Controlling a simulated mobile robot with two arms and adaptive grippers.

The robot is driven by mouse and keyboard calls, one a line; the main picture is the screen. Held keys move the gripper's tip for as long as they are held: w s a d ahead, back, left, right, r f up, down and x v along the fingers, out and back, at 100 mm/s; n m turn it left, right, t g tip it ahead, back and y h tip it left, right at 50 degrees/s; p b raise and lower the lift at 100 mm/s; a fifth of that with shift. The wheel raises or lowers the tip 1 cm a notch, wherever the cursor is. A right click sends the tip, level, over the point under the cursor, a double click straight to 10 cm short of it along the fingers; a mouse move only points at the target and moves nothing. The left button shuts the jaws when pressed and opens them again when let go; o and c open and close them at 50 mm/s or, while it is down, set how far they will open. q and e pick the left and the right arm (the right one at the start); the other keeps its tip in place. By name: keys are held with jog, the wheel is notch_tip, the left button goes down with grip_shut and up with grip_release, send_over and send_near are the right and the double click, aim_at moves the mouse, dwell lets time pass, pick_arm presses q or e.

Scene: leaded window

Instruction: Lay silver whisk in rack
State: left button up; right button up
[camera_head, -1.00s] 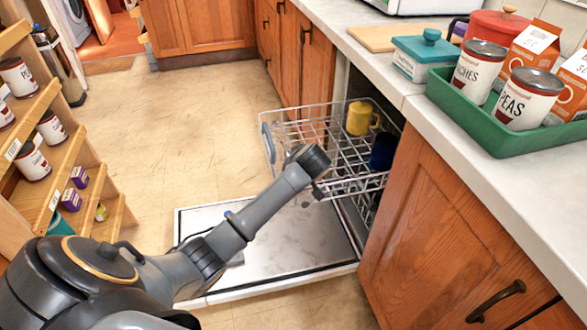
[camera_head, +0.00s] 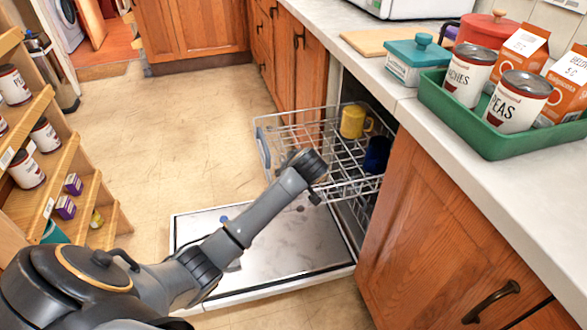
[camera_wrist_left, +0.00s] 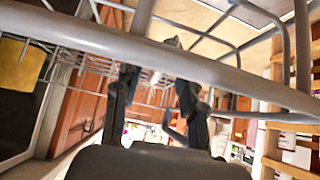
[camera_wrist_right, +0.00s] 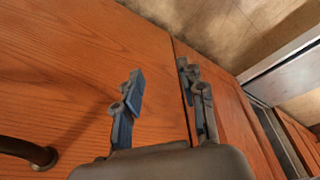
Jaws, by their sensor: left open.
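The wire dishwasher rack (camera_head: 268,146) is pulled out above the open dishwasher door. My left arm reaches over the door to the rack's near side. Its fingers are hardly visible in the head view. In the left wrist view my left gripper (camera_wrist_left: 156,98) is open, its two dark fingers apart, with thick rack wires crossing close in front of the camera. I cannot make out the silver whisk in any view; a small greyish bit beyond the fingers is too unclear to name. My right gripper (camera_wrist_right: 162,86) is open and empty, facing a wooden cabinet door.
A yellow mug (camera_head: 352,121) and a dark blue mug (camera_head: 377,154) stand in the rack. The open dishwasher door (camera_head: 285,255) lies low beneath. A green tray (camera_head: 480,131) with cans and cartons sits on the counter. Shelves (camera_head: 78,190) stand at left; the floor between is clear.

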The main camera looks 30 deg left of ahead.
pick_arm(q)
jog(key=p+v, duration=0.2)
jog(key=v, duration=0.9)
pick_arm(e)
notch_tip(320, 180, down, 9)
jog(key=s, duration=0.2)
jog(key=shift+f+g, duration=0.2)
jog(key=shift+g, duration=0.1)
pick_arm(q)
jog(key=shift+f, duration=0.1)
